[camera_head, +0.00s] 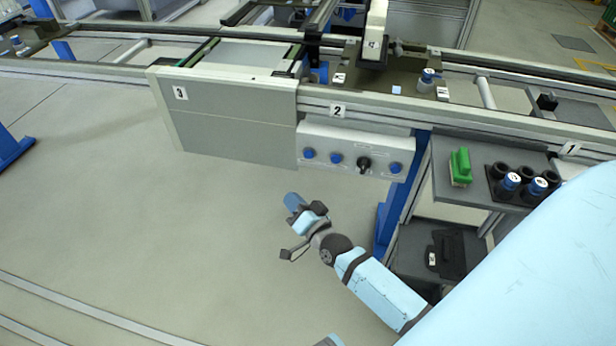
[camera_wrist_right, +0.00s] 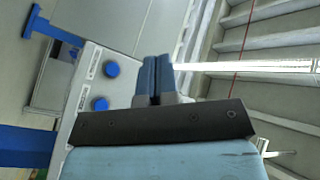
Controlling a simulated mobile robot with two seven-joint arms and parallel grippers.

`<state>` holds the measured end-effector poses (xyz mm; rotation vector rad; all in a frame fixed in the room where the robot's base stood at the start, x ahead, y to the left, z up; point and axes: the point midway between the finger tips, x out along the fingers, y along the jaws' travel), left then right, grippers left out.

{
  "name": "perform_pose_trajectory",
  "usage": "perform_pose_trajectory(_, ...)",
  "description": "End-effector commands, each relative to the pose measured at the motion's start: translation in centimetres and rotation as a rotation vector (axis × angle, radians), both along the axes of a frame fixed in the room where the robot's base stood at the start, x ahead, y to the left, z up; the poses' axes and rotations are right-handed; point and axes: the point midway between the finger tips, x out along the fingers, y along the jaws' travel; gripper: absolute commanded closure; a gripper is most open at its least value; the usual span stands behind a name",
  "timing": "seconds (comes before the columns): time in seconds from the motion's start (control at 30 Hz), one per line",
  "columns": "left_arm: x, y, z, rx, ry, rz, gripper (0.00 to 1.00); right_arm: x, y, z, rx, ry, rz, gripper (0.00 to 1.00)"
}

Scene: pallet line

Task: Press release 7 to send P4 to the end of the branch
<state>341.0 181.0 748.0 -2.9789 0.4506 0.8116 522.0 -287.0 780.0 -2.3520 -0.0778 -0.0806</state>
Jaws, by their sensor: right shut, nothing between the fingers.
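A pale control panel (camera_head: 352,150) hangs on the front of the line below the sign 2. It has three blue buttons, at left (camera_head: 308,154), middle (camera_head: 336,158) and right (camera_head: 396,168), and a black knob (camera_head: 364,164). Their labels are too small to read, so I cannot tell which is release 7. My right gripper (camera_head: 293,202) is shut and empty, below and in front of the panel, apart from it. In the right wrist view its blue fingers (camera_wrist_right: 155,78) are together, beside two buttons (camera_wrist_right: 112,69). I cannot identify P4. My left gripper is out of view.
A dark pallet (camera_head: 400,84) with a blue-capped bottle (camera_head: 427,79) sits on the conveyor behind the panel. A grey shelf (camera_head: 463,190) at right holds a green block (camera_head: 460,167) and bottles in black holders. The floor at left is clear.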

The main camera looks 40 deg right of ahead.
Motion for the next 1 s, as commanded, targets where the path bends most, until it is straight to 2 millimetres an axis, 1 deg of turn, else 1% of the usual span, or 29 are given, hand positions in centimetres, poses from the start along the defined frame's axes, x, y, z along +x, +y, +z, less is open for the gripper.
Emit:
perform_pose_trajectory(0.03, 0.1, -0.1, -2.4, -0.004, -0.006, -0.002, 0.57, 1.2, -0.9, -2.0, 0.052, -0.04, -0.024, 1.0)
perform_pose_trajectory(0.1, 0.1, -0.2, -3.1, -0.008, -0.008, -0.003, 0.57, 2.2, -1.8, -2.3, 0.118, -0.084, -0.049, 1.0)
perform_pose_trajectory(0.2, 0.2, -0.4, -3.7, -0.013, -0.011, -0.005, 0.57, 3.2, -2.9, -2.4, 0.183, -0.127, -0.073, 1.0)
perform_pose_trajectory(0.33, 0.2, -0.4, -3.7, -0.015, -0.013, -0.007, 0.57, 3.6, -3.4, -2.2, 0.219, -0.152, -0.087, 1.0)
perform_pose_trajectory(0.77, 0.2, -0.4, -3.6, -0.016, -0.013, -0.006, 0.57, 3.9, -3.7, -2.1, 0.221, -0.153, -0.087, 1.0)
perform_pose_trajectory(0.87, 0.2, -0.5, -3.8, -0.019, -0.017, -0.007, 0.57, 4.4, -4.3, -2.2, 0.22, -0.155, -0.087, 1.0)
perform_pose_trajectory(1.0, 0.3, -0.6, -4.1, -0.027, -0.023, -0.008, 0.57, 5.6, -5.7, -2.3, 0.219, -0.155, -0.087, 1.0)
